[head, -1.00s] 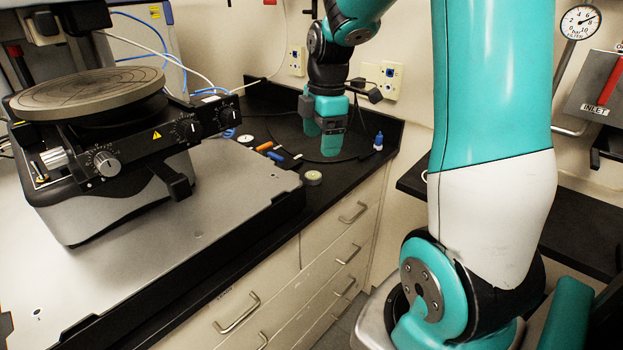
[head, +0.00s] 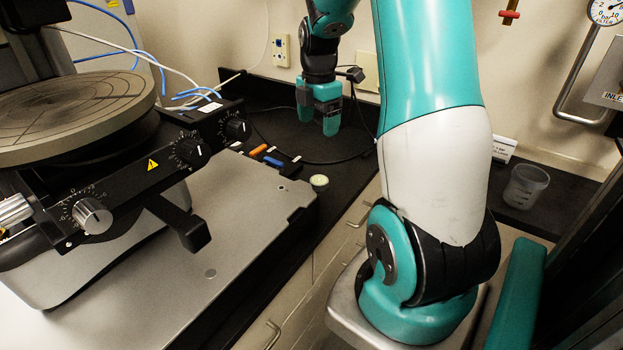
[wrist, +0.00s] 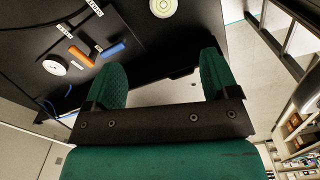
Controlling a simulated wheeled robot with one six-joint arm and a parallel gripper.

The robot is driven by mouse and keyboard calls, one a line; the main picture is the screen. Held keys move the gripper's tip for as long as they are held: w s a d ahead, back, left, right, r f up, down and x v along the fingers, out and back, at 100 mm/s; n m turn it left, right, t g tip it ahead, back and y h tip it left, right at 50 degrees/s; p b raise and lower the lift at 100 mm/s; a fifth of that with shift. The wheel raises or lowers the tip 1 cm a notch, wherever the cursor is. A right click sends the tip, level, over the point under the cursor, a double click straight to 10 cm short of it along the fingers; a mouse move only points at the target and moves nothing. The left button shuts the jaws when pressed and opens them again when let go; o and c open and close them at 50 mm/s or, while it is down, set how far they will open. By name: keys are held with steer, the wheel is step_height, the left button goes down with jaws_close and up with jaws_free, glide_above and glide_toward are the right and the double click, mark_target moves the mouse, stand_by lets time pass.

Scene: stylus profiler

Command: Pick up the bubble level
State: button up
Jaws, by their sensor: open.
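The bubble level (head: 319,182) is a small round disc with a pale green face. It lies on the black bench top just off the corner of the grey plate. In the wrist view the bubble level (wrist: 163,7) shows at the top edge, partly cut off, beyond my fingertips and roughly midway between them. My gripper (head: 318,122) hangs above the bench, farther back than the level and apart from it. In the wrist view my gripper (wrist: 160,75) has its two green fingers spread wide, with nothing between them.
An orange piece (head: 258,150) and a blue piece (head: 273,161) lie left of the level. A white round dial (wrist: 55,64) lies near them. The profiler stage (head: 75,115) and grey plate (head: 225,225) fill the left. A black cable (head: 345,160) loops behind. A beaker (head: 525,187) stands right.

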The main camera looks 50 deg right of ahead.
steer(key=p, duration=0.2)
glide_above(319, 180)
steer(key=f, duration=1.1)
steer(key=shift+w+a, duration=0.2)
steer(key=shift+w, duration=0.1)
steer(key=shift+s+d+f+p, duration=0.15)
steer(key=shift+f+p, duration=0.3)
steer(key=shift+f, duration=0.9)
steer(key=shift+s+f+p, duration=0.2)
steer(key=shift+f+p, duration=0.2)
steer(key=shift+f, duration=0.9)
steer(key=shift+c, duration=0.5)
steer(key=c, duration=0.9)
